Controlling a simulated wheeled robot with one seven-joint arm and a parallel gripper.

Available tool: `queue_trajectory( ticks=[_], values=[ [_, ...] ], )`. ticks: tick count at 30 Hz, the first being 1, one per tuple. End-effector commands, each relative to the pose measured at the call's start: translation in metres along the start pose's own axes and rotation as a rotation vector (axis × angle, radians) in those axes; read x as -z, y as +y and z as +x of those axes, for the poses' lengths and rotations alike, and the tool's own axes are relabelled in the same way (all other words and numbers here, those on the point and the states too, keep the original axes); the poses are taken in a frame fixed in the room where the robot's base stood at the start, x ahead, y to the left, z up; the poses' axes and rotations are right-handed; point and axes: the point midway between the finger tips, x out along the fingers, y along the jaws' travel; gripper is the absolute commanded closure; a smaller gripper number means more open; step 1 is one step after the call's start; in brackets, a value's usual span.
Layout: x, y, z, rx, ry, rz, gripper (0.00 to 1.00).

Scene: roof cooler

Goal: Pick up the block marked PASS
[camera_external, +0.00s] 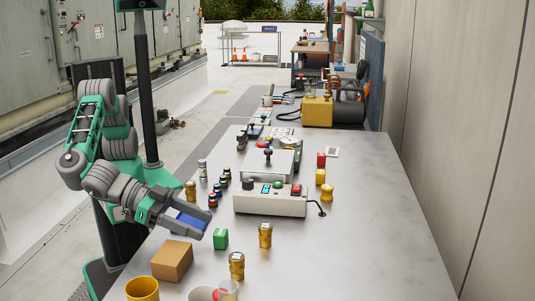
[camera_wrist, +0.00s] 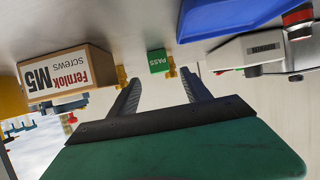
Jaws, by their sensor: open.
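The green block (camera_external: 220,238) stands on the grey table just right of my gripper's tips. In the wrist view the green block (camera_wrist: 158,61) shows the word PASS and lies beyond the gap between the fingertips. My gripper (camera_external: 204,225) is open and empty, reaching over the table's left side. In the wrist view, my gripper (camera_wrist: 161,80) has its two fingers spread, apart from the block.
A cardboard screw box (camera_external: 172,261) stands to the front left of the block. A brass-coloured jar (camera_external: 237,265) and another jar (camera_external: 265,235) stand near it. A blue object (camera_wrist: 225,15) is close by. The table's right side (camera_external: 380,240) is clear.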

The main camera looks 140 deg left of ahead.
Motion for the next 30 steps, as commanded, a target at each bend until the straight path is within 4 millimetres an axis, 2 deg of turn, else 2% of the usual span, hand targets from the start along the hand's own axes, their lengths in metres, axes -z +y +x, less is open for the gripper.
queue_trajectory(
  ticks=[11, 18, 30],
  values=[
    [0.004, -0.001, 0.057, 0.001, -0.003, 0.003, 0.44],
    [0.004, -0.001, 0.06, -0.001, -0.003, 0.003, 0.44],
    [0.003, -0.001, 0.06, -0.001, -0.004, 0.003, 0.77]
  ],
)
